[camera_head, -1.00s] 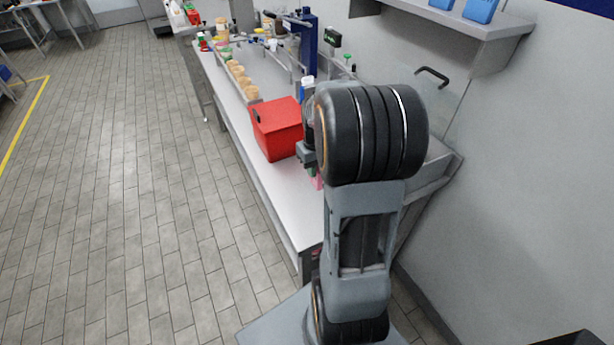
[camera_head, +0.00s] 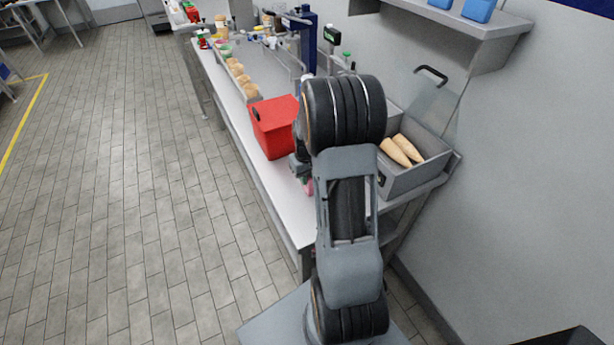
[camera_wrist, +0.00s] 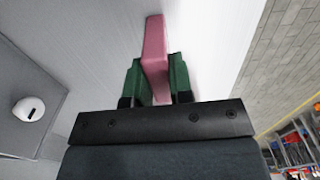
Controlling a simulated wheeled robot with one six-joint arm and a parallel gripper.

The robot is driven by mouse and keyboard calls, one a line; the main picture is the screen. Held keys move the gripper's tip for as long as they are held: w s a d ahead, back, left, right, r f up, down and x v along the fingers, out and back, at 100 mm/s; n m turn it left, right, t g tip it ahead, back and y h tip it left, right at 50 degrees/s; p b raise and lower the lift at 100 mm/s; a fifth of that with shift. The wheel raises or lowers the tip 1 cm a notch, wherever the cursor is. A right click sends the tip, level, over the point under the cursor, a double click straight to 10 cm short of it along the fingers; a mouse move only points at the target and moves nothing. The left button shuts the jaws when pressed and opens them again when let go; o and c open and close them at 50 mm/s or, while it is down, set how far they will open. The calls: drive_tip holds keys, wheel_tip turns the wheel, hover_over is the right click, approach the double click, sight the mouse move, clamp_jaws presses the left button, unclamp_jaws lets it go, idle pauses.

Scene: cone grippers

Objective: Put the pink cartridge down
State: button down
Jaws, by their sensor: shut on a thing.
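The pink cartridge (camera_wrist: 154,42) is between the two green fingers of my gripper (camera_wrist: 157,80) in the wrist view. The fingers press on both its sides, and its far end sticks out beyond them over the pale table top. Whether its underside touches the table cannot be told. In the head view a small bit of the cartridge (camera_head: 309,187) shows beside my arm, near the table's front edge. My arm hides most of the gripper there.
A red box (camera_head: 275,128) stands on the table (camera_head: 285,205) just beyond the gripper. A grey bin (camera_head: 425,173) with tan cones (camera_head: 402,150) is at the right. Several cones and tools line the far table. The table's left edge drops to open floor.

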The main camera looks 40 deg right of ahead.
drive_tip(key=shift+f, duration=0.15)
drive_tip(key=c, duration=1)
unclamp_jaws()
wheel_tip(320, 180, up, 11)
drive_tip(key=shift+s+a+r+n+t, duration=0.25)
drive_tip(key=shift+s+a+r+t, duration=0.6)
drive_tip(key=shift+s+a, duration=1.7)
drive_tip(key=shift+s+a+r+n+t, duration=0.4)
drive_tip(key=shift+s+a+r, duration=1)
drive_tip(key=shift+a, duration=1.95)
drive_tip(key=shift+s+a+r+n+t, duration=0.15)
drive_tip(key=shift+s+a+r+t, duration=0.6)
drive_tip(key=shift+s+a, duration=1.95)
drive_tip(key=shift+w+a, duration=0.2)
drive_tip(key=shift+w, duration=0.1)
